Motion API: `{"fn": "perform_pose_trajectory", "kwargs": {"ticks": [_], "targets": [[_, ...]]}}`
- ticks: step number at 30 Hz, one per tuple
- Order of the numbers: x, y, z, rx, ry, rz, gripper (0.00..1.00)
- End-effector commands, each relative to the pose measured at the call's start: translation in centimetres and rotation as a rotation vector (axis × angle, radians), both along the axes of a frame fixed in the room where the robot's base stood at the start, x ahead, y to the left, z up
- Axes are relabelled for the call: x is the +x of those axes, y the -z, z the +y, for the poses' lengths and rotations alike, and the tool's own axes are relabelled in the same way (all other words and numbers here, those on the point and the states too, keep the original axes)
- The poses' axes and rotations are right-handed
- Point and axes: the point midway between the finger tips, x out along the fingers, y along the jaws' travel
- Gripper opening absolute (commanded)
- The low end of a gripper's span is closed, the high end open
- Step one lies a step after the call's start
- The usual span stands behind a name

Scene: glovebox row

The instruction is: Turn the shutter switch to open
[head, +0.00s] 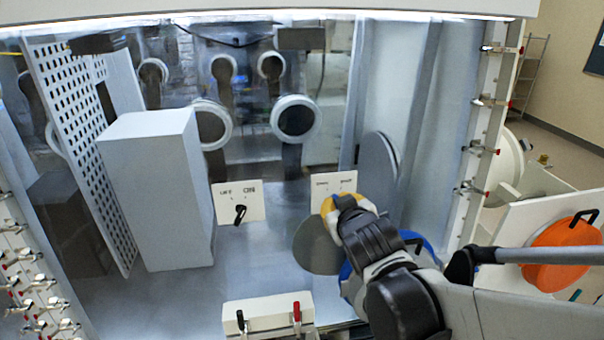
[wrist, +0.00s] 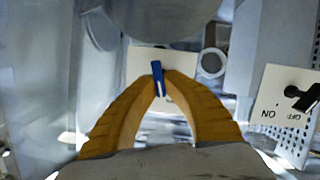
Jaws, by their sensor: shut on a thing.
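The shutter switch is a blue lever (wrist: 158,72) on a white panel (wrist: 140,62), seen in the wrist view. The same panel (head: 321,180) shows in the head view with two small labels along its top, too small to read surely. My gripper (wrist: 160,88) has yellow fingers, and their tips are closed around the blue lever. In the head view my gripper (head: 343,203) covers the lever and the lower part of the panel. The lever looks nearly upright in the wrist view; which label it points at cannot be told.
A second white panel (head: 255,190) marked OFF and ON, with a black knob (head: 240,213), stands to the left. A tall grey box (head: 155,190) is further left. A low block (head: 268,310) with black and red levers is in front. Round ports (head: 297,119) line the back.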

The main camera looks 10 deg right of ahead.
Motion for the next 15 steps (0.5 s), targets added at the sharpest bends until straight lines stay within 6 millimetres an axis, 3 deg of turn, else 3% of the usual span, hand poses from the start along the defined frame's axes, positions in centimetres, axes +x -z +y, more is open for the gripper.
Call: {"fn": "perform_pose_trajectory", "kwargs": {"ticks": [15], "targets": [[0.01, 0.22, 0.32, -0.29, -0.034, 0.0, 0.0]]}}
